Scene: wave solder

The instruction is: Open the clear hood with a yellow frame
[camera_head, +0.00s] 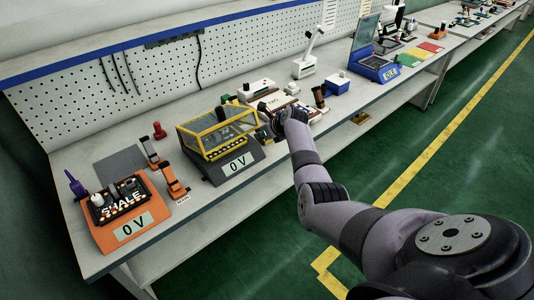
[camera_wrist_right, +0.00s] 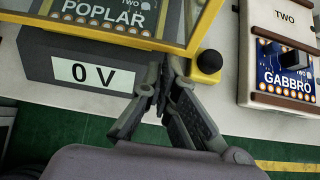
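The clear hood with a yellow frame (camera_head: 213,128) is down over a dark unit on the bench, left of my right gripper. The unit's front carries a "0 V" display (camera_head: 237,164). In the right wrist view, the yellow frame (camera_wrist_right: 110,34) crosses the top, with a board marked "POPLAR" under the clear panel. A black knob (camera_wrist_right: 209,61) sits at the frame's near right corner. My right gripper (camera_wrist_right: 160,88) has its fingertips together, with nothing seen between them, just in front of the frame beside the knob. It also shows in the head view (camera_head: 268,113). My left gripper is out of view.
An orange unit (camera_head: 130,225) with a "0 V" display stands at the left. A white fixture with a "GABBRO" board (camera_wrist_right: 286,72) is right of the knob. A blue unit (camera_head: 376,68) stands farther right.

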